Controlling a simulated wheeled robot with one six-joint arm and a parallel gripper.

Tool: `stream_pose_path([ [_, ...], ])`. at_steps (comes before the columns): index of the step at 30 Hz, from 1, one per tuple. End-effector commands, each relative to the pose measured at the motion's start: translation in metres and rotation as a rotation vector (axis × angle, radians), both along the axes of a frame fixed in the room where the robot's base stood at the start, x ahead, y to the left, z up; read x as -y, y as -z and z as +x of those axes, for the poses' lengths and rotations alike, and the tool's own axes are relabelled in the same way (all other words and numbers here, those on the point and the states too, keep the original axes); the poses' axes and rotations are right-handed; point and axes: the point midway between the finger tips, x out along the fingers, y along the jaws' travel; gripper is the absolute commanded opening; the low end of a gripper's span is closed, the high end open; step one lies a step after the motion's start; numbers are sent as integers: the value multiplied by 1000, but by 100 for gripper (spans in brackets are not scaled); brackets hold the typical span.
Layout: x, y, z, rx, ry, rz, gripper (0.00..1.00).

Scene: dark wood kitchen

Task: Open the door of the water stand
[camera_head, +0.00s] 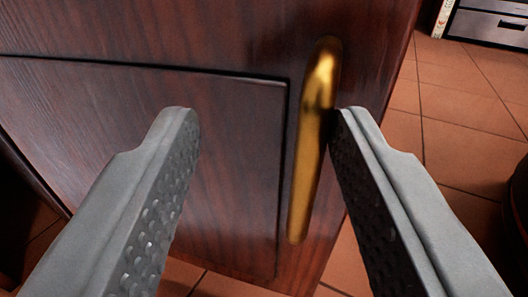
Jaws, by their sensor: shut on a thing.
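The water stand's door (230,100) is dark reddish wood with a recessed panel and fills the left and middle of the view. A brass bar handle (310,140) stands upright, slightly tilted, near the door's right edge. My gripper (268,112) has its two grey fingers on either side of the handle and is shut on it. The right finger lies close against the handle; in this view a gap shows between the left finger and the handle. I cannot tell how far the door stands open. The inside of the stand is not visible.
Terracotta floor tiles (465,110) show to the right of the door and below it. A grey drawer unit (490,25) stands at the top right. A dark rounded object (518,200) is cut off at the right edge.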

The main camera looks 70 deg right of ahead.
Motion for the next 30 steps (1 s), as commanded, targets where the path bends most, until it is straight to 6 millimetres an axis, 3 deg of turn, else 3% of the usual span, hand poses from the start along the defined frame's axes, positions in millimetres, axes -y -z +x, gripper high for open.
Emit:
stream_pose_path([
  [23, -1, 1, -1, -1, -1, 0, 33],
  [30, -23, 1, -10, -1, -4, -1, 33],
])
